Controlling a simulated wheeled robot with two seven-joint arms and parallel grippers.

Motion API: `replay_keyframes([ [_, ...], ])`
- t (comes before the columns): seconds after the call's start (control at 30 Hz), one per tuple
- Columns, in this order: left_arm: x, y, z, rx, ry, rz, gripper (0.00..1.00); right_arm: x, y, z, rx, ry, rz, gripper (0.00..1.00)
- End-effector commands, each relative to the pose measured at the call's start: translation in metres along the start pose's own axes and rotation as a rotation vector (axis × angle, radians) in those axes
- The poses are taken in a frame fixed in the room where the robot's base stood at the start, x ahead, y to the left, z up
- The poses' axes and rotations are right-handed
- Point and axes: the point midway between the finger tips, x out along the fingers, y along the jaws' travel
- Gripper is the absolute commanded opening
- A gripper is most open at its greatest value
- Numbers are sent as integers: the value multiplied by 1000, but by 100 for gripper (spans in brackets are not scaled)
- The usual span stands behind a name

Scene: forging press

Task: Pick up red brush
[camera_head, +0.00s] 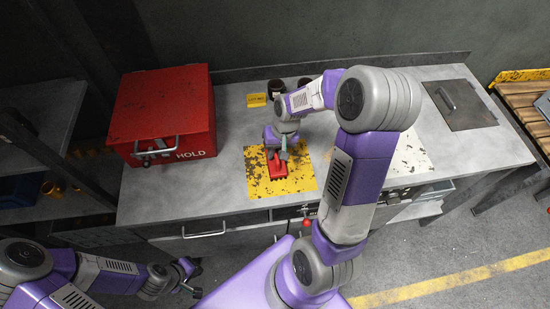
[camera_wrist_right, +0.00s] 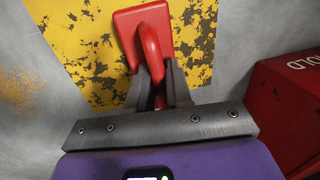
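The red brush (camera_head: 278,168) rests on a worn yellow patch of the grey workbench. In the right wrist view its red block (camera_wrist_right: 128,22) and raised curved handle (camera_wrist_right: 150,45) show. My right gripper (camera_head: 281,153) is directly over the brush, pointing down. In the right wrist view its two fingers (camera_wrist_right: 157,75) stand close on either side of the handle and look shut on it. The handle's lower part is partly hidden between them. My left gripper (camera_head: 191,277) is low at the left, in front of the bench and away from the brush; its fingers look apart and empty.
A red box marked HOLD (camera_head: 163,112) stands on the bench left of the brush. A small yellow sign (camera_head: 257,100) and dark cups (camera_head: 276,87) are behind. A dark hatch plate (camera_head: 460,104) lies at the right. Bench drawers (camera_head: 205,230) face front.

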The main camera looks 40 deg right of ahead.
Motion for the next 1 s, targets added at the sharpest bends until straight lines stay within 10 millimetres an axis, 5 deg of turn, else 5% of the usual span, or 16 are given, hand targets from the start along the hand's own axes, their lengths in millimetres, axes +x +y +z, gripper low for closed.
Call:
replay_keyframes([
  [0.43,-2,1,0,0,0,0,0,-8,-2,-1,-1,4,-1,0],
  [0.8,-16,6,1,0,0,0,0,-78,-16,-1,-1,7,-1,0],
  [1.0,-19,7,1,0,0,0,0,-97,-20,-1,-1,3,-1,0],
])
